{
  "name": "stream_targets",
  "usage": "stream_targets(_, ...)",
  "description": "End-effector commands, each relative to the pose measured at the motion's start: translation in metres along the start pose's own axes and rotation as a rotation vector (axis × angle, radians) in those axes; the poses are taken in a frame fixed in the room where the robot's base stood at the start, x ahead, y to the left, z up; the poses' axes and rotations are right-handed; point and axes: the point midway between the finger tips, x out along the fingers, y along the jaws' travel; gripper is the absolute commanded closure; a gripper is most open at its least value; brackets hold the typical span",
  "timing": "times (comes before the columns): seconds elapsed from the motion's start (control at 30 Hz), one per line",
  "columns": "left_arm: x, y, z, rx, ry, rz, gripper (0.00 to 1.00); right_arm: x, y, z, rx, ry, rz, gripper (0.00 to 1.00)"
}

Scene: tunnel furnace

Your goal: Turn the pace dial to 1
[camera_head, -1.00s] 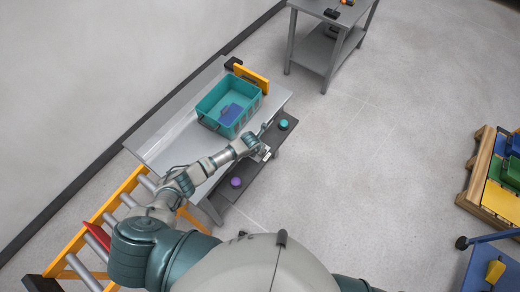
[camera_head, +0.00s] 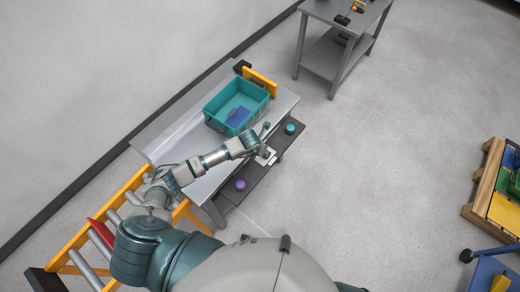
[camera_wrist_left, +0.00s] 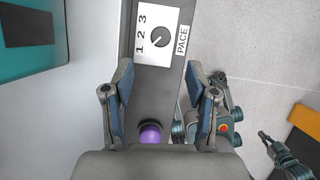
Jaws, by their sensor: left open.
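The pace dial (camera_wrist_left: 160,38) is a dark round knob on a white plate marked PACE, with 1, 2 and 3 along its left side in the left wrist view. A mark on the knob slants, but I cannot tell surely which number it points to. In the head view the plate (camera_head: 266,156) is partly hidden by my left gripper (camera_head: 262,146). In the left wrist view my left gripper (camera_wrist_left: 158,88) is open and empty, its fingers apart on either side of the dark panel, just short of the plate. A jaw-like end at the lower right seems to be my right gripper (camera_wrist_left: 277,147).
The dark shelf (camera_head: 262,177) carries a purple button (camera_head: 240,184) and a teal button (camera_head: 290,128). A teal crate (camera_head: 213,121) with a blue item stands on the grey bench (camera_head: 163,148). A roller conveyor with a yellow frame (camera_head: 72,249) is at left.

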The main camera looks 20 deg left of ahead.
Motion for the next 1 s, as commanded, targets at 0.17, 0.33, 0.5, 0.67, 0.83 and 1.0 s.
stream_targets(0.17,-0.023,0.001,0.0,0.0,0.001,0.0,0.42,0.0,0.0,0.0,0.0,0.0,0.0,1.0)
stream_targets(0.33,-0.029,0.0,0.0,-0.001,0.001,0.0,0.42,0.0,0.0,0.0,0.0,0.0,-0.001,1.0)
stream_targets(0.5,-0.029,0.0,0.0,-0.001,0.001,0.0,0.42,0.0,0.0,0.0,0.0,0.0,-0.001,1.0)
stream_targets(0.67,-0.029,0.0,0.0,-0.001,0.001,0.0,0.42,0.0,0.0,0.0,0.0,-0.001,-0.001,1.0)
stream_targets(0.83,-0.029,-0.002,-0.001,-0.001,0.0,-0.007,0.42,0.0,-0.001,-0.001,0.0,-0.001,-0.001,1.0)
stream_targets(1.0,-0.034,-0.054,-0.001,-0.026,-0.051,-0.207,0.42,0.0,-0.001,-0.001,0.001,-0.001,-0.001,1.0)
